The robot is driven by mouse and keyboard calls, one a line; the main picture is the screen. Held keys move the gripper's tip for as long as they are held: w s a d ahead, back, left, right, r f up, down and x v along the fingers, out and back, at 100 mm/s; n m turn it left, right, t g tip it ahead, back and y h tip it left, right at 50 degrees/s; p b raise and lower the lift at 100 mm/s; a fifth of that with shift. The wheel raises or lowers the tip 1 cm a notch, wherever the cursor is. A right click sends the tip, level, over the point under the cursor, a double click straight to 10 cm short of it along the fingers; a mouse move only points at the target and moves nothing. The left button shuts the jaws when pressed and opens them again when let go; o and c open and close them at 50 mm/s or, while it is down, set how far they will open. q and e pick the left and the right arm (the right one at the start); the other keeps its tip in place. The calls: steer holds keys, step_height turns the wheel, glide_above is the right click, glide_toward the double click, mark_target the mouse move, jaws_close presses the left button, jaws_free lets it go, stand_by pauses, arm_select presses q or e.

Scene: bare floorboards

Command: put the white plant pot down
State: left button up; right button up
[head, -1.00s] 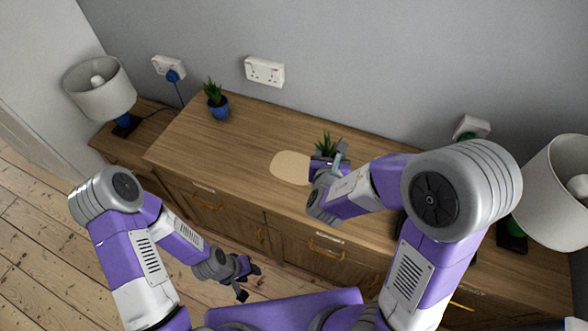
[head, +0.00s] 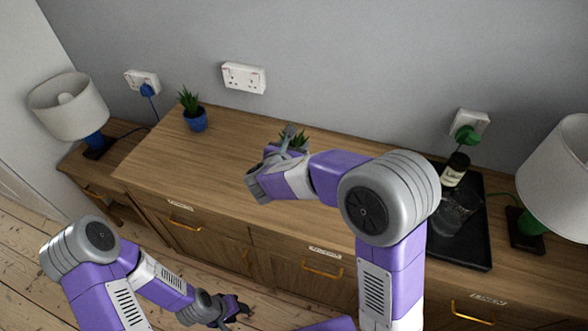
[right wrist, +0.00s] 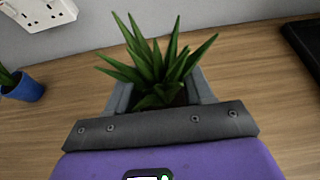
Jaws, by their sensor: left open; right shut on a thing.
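My right gripper (head: 290,147) is shut on the plant pot, over the back middle of the wooden dresser top. Green spiky leaves (head: 301,140) rise beside its fingers. In the right wrist view the plant (right wrist: 155,68) stands upright between the two grey fingers (right wrist: 160,98). The white pot itself is hidden by the gripper in both views, so I cannot tell whether it touches the wood. My left gripper (head: 236,311) is open and empty, low in front of the dresser drawers.
A blue pot (head: 196,119) with a plant stands at the back left of the dresser top (head: 160,160). A black tray (head: 470,250) with a bottle (head: 455,170) and a glass lies to the right. Lamps stand at both sides. The wood left of my right gripper is clear.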

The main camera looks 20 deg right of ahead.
step_height(320, 180, down, 6)
steer(key=shift+r+b, duration=0.2)
steer(key=shift+b, duration=0.8)
steer(key=shift+r, duration=0.1)
steer(key=shift+f, duration=0.2)
steer(key=o, duration=1.4)
